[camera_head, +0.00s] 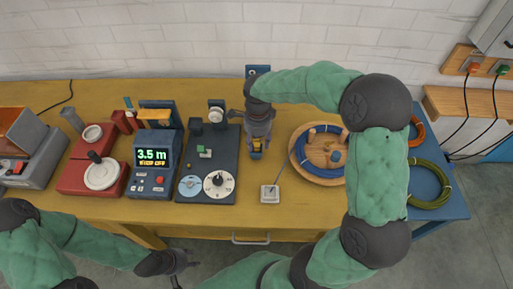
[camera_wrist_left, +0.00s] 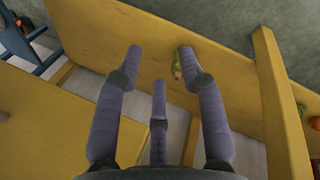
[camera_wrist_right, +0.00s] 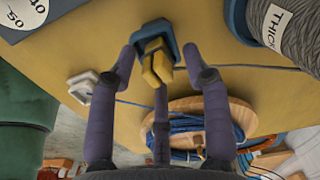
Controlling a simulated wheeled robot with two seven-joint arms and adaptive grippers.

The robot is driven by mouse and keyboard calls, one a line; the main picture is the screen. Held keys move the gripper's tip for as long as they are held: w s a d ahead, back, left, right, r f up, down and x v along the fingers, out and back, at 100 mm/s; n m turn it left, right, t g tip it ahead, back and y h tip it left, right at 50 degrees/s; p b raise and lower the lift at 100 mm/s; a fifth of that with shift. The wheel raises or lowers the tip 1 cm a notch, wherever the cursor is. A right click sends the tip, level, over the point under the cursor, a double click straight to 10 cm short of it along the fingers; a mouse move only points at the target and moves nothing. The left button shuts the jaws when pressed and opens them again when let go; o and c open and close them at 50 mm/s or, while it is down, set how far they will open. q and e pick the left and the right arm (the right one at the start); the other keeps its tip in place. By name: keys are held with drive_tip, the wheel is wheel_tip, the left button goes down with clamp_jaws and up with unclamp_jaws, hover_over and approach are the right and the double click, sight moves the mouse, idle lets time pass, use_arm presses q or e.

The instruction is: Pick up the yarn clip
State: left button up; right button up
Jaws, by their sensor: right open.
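A small yellow piece on a blue block, apparently the yarn clip (camera_wrist_right: 156,64), shows in the right wrist view between the spread fingertips of my right gripper (camera_wrist_right: 158,58). No finger clearly touches it. In the head view my right gripper (camera_head: 258,140) points down over the table, and the yellow clip (camera_head: 257,156) shows at its lower end, partly hidden by the fingers. My left gripper (camera_head: 182,262) is low, in front of the table's front edge. Its fingers (camera_wrist_left: 160,65) are spread and empty in the left wrist view.
A dark panel with dials (camera_head: 208,164) stands left of my right gripper. A round wooden tray (camera_head: 308,172) with blue cord lies to the right. A display unit (camera_head: 153,160) stands further left.

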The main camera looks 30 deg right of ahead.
drive_tip(key=shift+f, duration=0.3)
drive_tip(key=shift+r, duration=0.1)
drive_tip(key=c, duration=0.9)
drive_tip(key=shift+r, duration=0.1)
